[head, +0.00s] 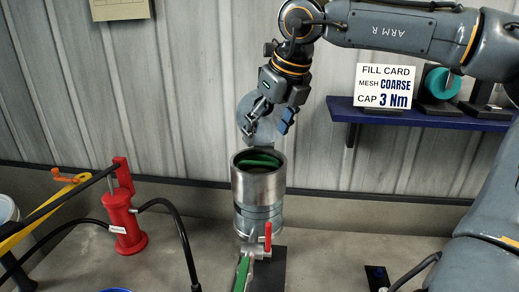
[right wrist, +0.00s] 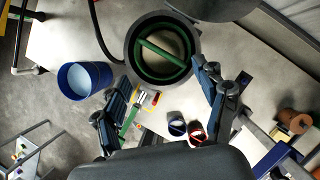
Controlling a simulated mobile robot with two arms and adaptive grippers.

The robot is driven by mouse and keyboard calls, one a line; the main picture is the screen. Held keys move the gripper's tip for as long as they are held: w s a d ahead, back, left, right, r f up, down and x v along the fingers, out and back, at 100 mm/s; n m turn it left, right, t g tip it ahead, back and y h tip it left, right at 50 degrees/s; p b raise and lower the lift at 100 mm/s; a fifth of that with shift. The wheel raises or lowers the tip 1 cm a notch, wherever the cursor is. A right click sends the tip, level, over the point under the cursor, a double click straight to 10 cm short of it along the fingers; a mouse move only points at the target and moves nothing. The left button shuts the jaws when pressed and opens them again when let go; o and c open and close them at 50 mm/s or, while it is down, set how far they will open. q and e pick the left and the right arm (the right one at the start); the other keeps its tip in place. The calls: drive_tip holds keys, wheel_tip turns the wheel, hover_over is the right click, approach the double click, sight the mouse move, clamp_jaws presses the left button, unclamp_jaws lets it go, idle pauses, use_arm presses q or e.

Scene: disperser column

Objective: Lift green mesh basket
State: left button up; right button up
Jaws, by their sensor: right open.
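The green mesh basket (head: 259,158) sits inside the open top of the steel column (head: 258,188), with only its green upper part showing. In the right wrist view the basket (right wrist: 158,50) shows as a green ring with a straight bar across it, inside the column's dark rim (right wrist: 131,42). My right gripper (head: 265,130) is above the column mouth, pointing down, open and empty. In the right wrist view its two fingers (right wrist: 162,78) are spread on either side, below the basket in the picture. My left gripper is not in view.
A red hand pump (head: 124,222) with a black hose is at left. A blue shelf (head: 400,118) with a fill card (head: 385,87) is at right. A blue bucket (right wrist: 84,80) shows in the right wrist view.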

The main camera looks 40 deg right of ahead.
sight(257, 159)
drive_tip(key=p+x, duration=0.1)
drive_tip(key=x, duration=0.7)
drive_tip(key=shift+w+d+r, duration=0.1)
drive_tip(key=shift+p+x, duration=0.35)
drive_tip(key=shift+x, duration=0.45)
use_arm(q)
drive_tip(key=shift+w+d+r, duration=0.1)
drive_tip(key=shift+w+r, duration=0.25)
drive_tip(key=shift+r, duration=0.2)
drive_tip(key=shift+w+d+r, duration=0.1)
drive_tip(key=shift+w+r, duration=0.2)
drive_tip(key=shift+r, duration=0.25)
use_arm(e)
drive_tip(key=c, duration=0.7)
drive_tip(key=o, duration=0.4)
drive_tip(key=c, duration=1)
use_arm(q)
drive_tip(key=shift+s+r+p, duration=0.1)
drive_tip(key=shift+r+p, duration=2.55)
drive_tip(key=shift+p, duration=0.05)
use_arm(e)
drive_tip(key=shift+r, duration=5)
